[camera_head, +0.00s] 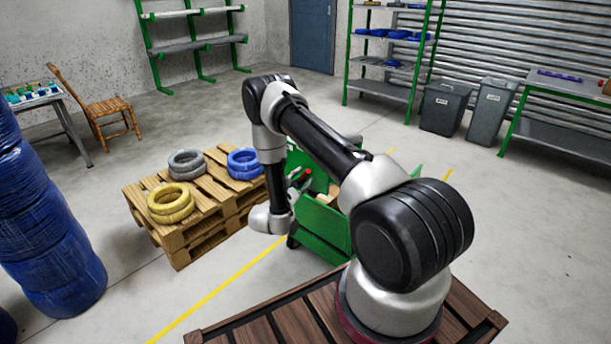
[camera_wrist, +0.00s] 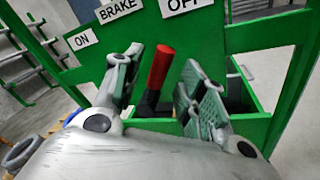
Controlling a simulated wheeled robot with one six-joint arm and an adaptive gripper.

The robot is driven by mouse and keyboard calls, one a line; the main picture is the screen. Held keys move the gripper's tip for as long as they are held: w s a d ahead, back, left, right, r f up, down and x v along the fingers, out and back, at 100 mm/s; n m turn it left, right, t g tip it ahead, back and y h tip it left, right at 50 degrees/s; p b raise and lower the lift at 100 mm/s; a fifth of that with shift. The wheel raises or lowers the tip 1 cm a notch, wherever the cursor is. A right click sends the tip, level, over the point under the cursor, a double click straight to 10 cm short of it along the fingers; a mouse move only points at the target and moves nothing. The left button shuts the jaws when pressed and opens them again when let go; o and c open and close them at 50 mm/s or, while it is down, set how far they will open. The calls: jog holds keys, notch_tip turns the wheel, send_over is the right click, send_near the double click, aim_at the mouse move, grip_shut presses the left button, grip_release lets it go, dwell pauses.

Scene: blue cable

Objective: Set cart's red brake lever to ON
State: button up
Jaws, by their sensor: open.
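The green cart (camera_head: 322,230) stands in the middle of the head view, partly hidden by my arm. In the wrist view its panel (camera_wrist: 240,36) carries an ON label (camera_wrist: 82,40) at left, a BRAKE label (camera_wrist: 117,9) and an OFF label (camera_wrist: 183,4) at upper right. The red-topped brake lever (camera_wrist: 160,67) has a dark lower part and tilts slightly right, its top towards the OFF side. My gripper (camera_wrist: 163,62) is open, with one finger on each side of the lever and visible gaps. The fingers are not clear in the head view.
A wooden pallet (camera_head: 157,232) with yellow (camera_head: 171,203), grey (camera_head: 186,164) and blue coils (camera_head: 244,163) stands left of the cart. Big blue rolls (camera_head: 50,240) stand at far left. Bins (camera_head: 444,108) and shelving are behind. Floor right of the cart is clear.

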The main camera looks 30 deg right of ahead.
aim_at(304, 175)
jog(key=shift+x, duration=2)
grip_shut()
